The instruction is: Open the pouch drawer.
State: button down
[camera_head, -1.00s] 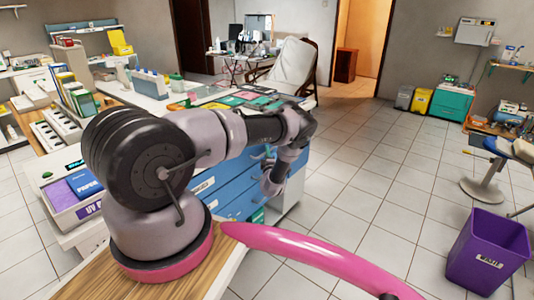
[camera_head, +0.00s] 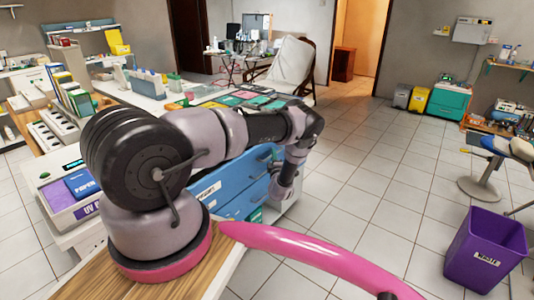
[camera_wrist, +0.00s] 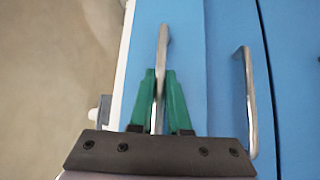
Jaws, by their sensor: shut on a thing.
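In the wrist view the green fingers of my gripper (camera_wrist: 160,75) are shut on a metal bar handle (camera_wrist: 163,45) on a light blue drawer front (camera_wrist: 185,60). A second bar handle (camera_wrist: 248,100) is on the blue front to the right, apart from the fingers. In the head view the blue drawer cabinet (camera_head: 235,175) stands behind my arm, with a white label on one front. My wrist is by its right side, and the fingertips are hidden there. I cannot read which label belongs to the held handle, nor tell how far its drawer stands out.
Colored trays or folders (camera_head: 250,98) lie on the counter above the drawers. A purple waste bin (camera_head: 487,250) stands at the right and a stool (camera_head: 485,180) is behind it. The tiled floor (camera_head: 370,190) to the right of the cabinet is clear.

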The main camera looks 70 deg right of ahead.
jog(key=s+a, duration=0.2)
jog(key=s, duration=0.7)
jog(key=s+a, duration=0.3)
jog(key=s, duration=0.6)
jog(key=shift+s+a, duration=0.15)
jog(key=shift+a, duration=0.05)
jog(key=c, duration=0.9)
grip_release()
jog(key=shift+s, duration=0.1)
jog(key=v, duration=1)
jog(key=shift+a, duration=0.4)
jog(key=shift+s, duration=0.1)
